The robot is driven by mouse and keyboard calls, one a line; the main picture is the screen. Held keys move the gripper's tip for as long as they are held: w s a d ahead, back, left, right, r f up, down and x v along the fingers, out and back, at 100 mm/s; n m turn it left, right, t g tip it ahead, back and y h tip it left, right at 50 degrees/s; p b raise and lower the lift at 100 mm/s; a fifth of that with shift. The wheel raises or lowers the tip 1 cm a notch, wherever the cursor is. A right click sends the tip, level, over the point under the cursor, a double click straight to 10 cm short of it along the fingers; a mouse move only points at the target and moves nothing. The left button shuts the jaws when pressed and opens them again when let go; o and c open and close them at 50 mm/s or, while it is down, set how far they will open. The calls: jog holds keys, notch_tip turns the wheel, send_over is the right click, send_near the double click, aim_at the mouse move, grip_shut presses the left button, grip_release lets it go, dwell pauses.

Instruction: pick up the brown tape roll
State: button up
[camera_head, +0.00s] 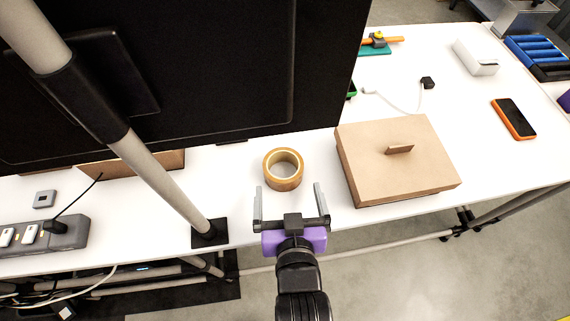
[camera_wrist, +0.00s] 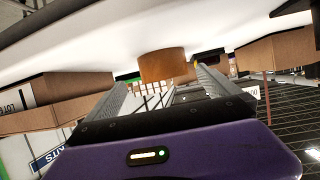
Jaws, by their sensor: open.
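The brown tape roll (camera_head: 283,169) lies flat on the white table near its front edge, with its open core facing up. In the wrist view the tape roll (camera_wrist: 162,65) shows side-on, just beyond and between the fingers. My gripper (camera_head: 288,193) is open and empty in front of the roll, its two fingers spread and pointing toward it. The fingers also show in the wrist view (camera_wrist: 168,88). The roll looks apart from the fingers in the head view.
A cardboard box with a handle (camera_head: 398,160) stands close to the right of the roll. A large black monitor (camera_head: 190,70) hangs behind, and a metal pole (camera_head: 165,180) meets the table at left. A power strip (camera_head: 45,236) is far left, and an orange phone (camera_head: 514,119) lies right.

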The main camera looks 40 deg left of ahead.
aim_at(282, 158)
jog(key=shift+w+a, duration=0.25)
jog(key=shift+a, duration=0.6)
jog(key=shift+p+x, duration=0.45)
jog(key=shift+x, duration=3.05)
jog(key=shift+d, duration=0.1)
jog(key=c, duration=1.3)
